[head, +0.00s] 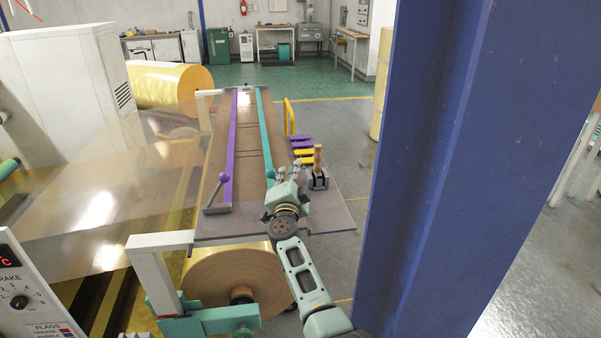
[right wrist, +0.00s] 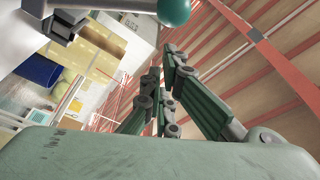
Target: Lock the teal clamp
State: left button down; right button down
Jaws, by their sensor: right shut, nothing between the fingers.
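The teal clamp (head: 264,125) is a long teal bar running along the right part of the splicing table (head: 212,160). Its teal knob (head: 270,173) is at the near end, just left of my right gripper (head: 289,172). The knob also shows at the top edge of the right wrist view (right wrist: 174,10), on a grey lever (right wrist: 112,4). My right gripper is shut and empty, beside the knob, with its fingers (right wrist: 163,75) apart from it in the wrist view. The gripper and wrist hide the near end of the teal clamp in the head view. My left gripper is out of view.
A purple clamp (head: 232,135) with a purple knob runs parallel on the left. A wooden-handled tool (head: 318,165) stands right of my gripper, near purple and yellow strips (head: 303,150). A large blue column (head: 450,150) stands to the right. A brown roll (head: 235,275) sits below the table.

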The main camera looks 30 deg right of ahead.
jog(key=shift+w+a+f+n, duration=0.15)
jog(key=shift+a+n, duration=0.35)
jog(key=shift+w+a+f+n, duration=0.1)
jog(key=shift+w+a+n, duration=0.05)
jog(key=shift+a+n, duration=0.35)
